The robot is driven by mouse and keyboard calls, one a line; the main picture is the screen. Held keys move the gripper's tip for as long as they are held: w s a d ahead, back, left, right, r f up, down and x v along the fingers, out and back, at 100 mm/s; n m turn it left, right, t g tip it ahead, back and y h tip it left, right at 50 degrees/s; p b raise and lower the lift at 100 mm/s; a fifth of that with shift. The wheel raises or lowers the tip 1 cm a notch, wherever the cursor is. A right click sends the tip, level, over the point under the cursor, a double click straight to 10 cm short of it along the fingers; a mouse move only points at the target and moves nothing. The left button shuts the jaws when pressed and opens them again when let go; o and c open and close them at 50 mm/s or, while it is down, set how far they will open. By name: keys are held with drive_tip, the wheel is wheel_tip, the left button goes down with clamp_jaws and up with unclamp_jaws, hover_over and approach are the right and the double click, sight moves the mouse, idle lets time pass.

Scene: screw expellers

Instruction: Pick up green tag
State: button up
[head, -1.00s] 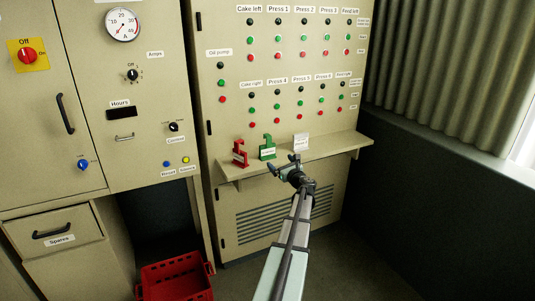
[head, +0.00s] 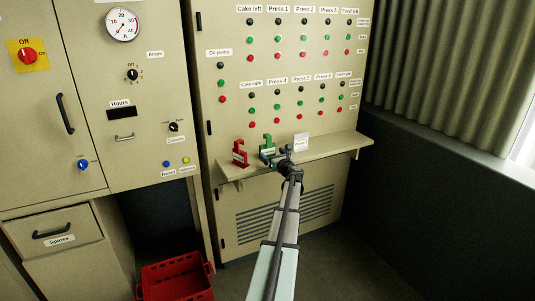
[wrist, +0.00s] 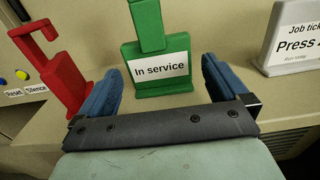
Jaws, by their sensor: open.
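The green tag (head: 267,142) stands upright on the narrow shelf below the button panel. In the wrist view the green tag (wrist: 157,48) carries a white label reading "In service". My gripper (head: 276,156) is at the shelf, just in front of the tag. In the wrist view my gripper (wrist: 160,82) is open, with one blue finger to the left and one to the right of the tag's lower part. The fingers look apart from the tag. In the head view my gripper partly hides the tag's lower part.
A red tag (head: 239,153) stands close left of the green one, near my left finger in the wrist view (wrist: 58,75). A white job ticket holder (head: 301,142) stands to the right. The panel with buttons rises behind the shelf (head: 335,148).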

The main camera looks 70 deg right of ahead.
sight(268, 149)
drive_tip(key=shift+r+x, duration=0.1)
drive_tip(key=shift+x, duration=1.2)
drive_tip(key=shift+r+x, duration=0.15)
drive_tip(key=shift+x, duration=1.15)
drive_tip(key=shift+a, duration=0.15)
drive_tip(key=shift+c, duration=0.2)
drive_tip(key=c, duration=0.7)
